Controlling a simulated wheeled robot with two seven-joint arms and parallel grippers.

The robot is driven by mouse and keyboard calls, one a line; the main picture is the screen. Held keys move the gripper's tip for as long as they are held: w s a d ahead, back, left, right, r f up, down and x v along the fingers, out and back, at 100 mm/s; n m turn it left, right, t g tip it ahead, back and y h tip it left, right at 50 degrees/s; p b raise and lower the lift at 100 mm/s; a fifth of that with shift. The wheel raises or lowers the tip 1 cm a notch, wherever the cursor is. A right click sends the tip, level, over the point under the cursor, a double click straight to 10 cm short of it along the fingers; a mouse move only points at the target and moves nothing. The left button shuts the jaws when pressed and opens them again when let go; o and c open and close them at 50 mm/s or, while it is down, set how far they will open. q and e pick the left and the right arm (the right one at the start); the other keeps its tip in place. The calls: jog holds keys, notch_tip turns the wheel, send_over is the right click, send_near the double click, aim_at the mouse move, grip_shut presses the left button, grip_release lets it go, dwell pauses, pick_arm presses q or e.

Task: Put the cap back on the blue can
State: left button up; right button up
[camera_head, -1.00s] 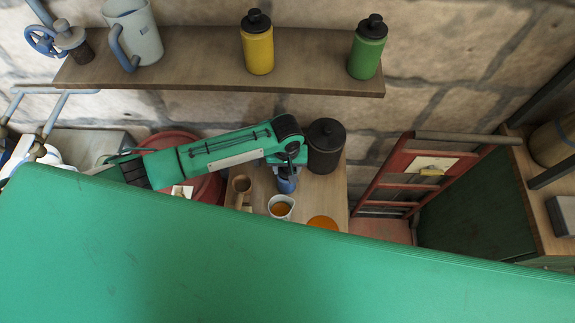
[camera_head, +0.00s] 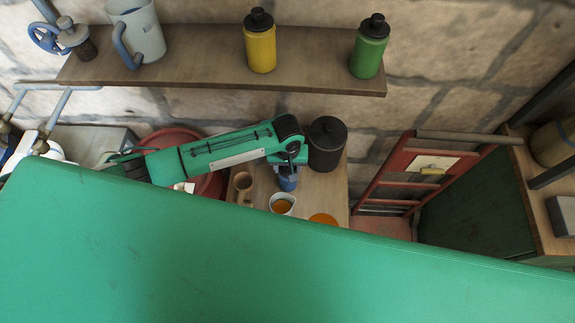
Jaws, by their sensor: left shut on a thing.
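The blue can (camera_head: 288,184) stands on the wooden bench, partly hidden under my left gripper. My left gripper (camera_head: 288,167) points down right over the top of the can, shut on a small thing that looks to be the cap. The cap itself is mostly hidden by the fingers, and I cannot tell whether it touches the can's rim. My right gripper is not in view.
A dark lidded canister (camera_head: 326,144) stands close to the right of my left gripper. A white cup (camera_head: 282,204), a brown wooden mug (camera_head: 243,184) and an orange disc (camera_head: 323,219) are near the can. A shelf (camera_head: 200,66) with bottles runs above.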

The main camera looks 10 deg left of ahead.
pick_arm(q)
jog(key=shift+f, duration=0.5)
jog(key=o, duration=1)
jog(key=shift+o, duration=0.2)
